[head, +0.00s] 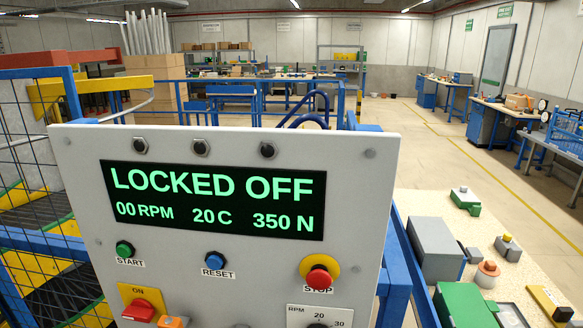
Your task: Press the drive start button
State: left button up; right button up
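A grey control panel (200,268) fills the lower middle of the head view. The green start button (124,249) sits on its left side, above the label START. The panel's dark display (215,199) reads LOCKED OFF, 00 RPM, 20 C, 350 N in green. A blue reset button (215,261) is in the middle. A red stop button (319,279) on a yellow collar is on the right. A red switch (139,309) on a yellow plate marked ON is at the lower left. Neither of my grippers is in view.
An orange part (173,322) and an RPM dial (319,325) are cut off by the bottom edge. A blue mesh fence (25,190) stands left of the panel. A bench with a grey box (433,243) and several parts is at the right. Open floor lies beyond.

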aim_at(123, 250)
jog(key=u, duration=1.25)
